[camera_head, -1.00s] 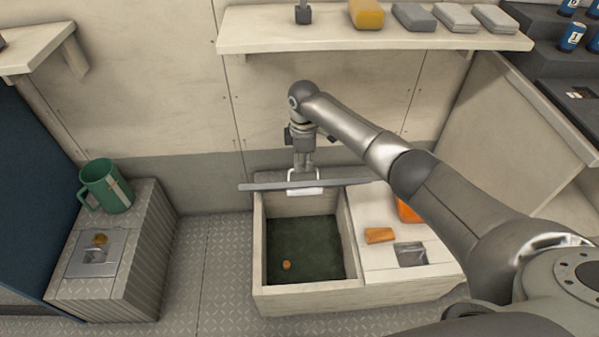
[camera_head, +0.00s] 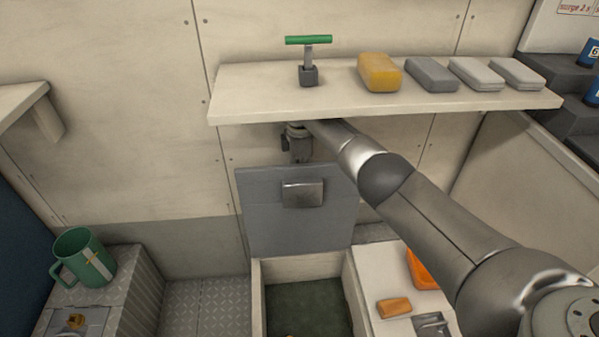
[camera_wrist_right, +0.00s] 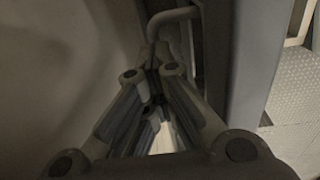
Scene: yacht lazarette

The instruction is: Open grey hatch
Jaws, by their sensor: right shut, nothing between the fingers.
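The grey hatch lid (camera_head: 275,225) stands upright at the back of a light box (camera_head: 305,266), with the opening below it uncovered. A metal plate (camera_head: 303,193) sits on the lid's facing side. My right gripper (camera_head: 299,148) is behind the lid's top edge, under the shelf, its fingertips hidden there. In the right wrist view the gripper fingers (camera_wrist_right: 155,98) are shut and empty, between the wall and the dark panel of the lid (camera_wrist_right: 238,60). A bent bar handle (camera_wrist_right: 174,15) shows just beyond them. My left gripper is not in view.
A shelf (camera_head: 340,98) sits right above my right gripper, carrying a green-topped T-handle (camera_head: 308,60), a yellow block (camera_head: 380,72) and several grey ones. An orange piece (camera_head: 394,307) lies on the box top. A green mug (camera_head: 83,257) stands at left.

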